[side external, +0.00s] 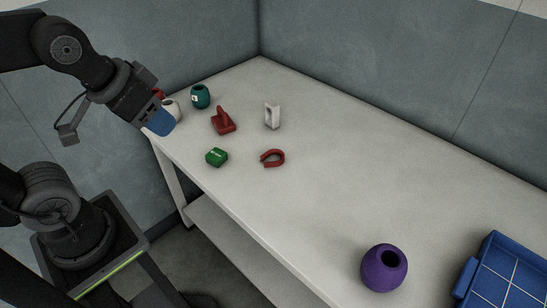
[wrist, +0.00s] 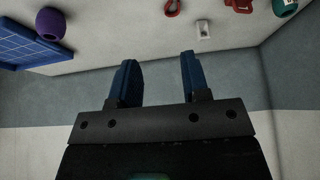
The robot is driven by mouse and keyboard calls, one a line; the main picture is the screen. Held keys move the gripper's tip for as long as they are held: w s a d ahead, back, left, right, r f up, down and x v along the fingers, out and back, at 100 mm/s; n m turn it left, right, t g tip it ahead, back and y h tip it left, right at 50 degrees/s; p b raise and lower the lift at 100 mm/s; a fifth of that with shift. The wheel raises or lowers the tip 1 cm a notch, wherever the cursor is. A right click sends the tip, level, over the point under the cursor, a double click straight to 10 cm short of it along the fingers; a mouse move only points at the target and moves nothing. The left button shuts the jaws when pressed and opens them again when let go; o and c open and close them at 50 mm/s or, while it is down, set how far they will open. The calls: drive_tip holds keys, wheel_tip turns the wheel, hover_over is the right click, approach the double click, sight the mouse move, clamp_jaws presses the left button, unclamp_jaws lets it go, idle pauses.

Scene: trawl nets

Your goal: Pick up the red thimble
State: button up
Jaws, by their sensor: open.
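No red thing shows clearly as a thimble. A small red thing (side external: 159,93) peeks out beside my gripper in the side view; most of it is hidden, so I cannot tell its shape. A red block with a raised handle (side external: 223,122) and a red horseshoe-shaped piece (side external: 273,158) lie on the table; both also show at the top of the wrist view. My gripper (side external: 158,122) is over the table's left end in the side view. In the wrist view its blue fingers (wrist: 159,60) are apart with nothing between them.
A white rounded pot (side external: 172,107) and a teal pot (side external: 200,96) stand close to my gripper. A white block (side external: 272,116), a green block (side external: 216,157), a purple vase (side external: 384,268) and a blue divided tray (side external: 493,247) are on the table. The table's middle right is clear.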

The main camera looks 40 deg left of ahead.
drive_tip(key=o, duration=1.1)
drive_tip(key=n+g, duration=0.6)
drive_tip(key=n, duration=0.9)
hover_over(273, 156)
wheel_tip(273, 156, down, 18)
drive_tip(key=r, duration=0.1)
drive_tip(key=shift+n, duration=0.3)
wheel_tip(273, 156, down, 9)
drive_tip(key=shift+w+a+f, duration=0.15)
drive_tip(key=shift+f, duration=2.65)
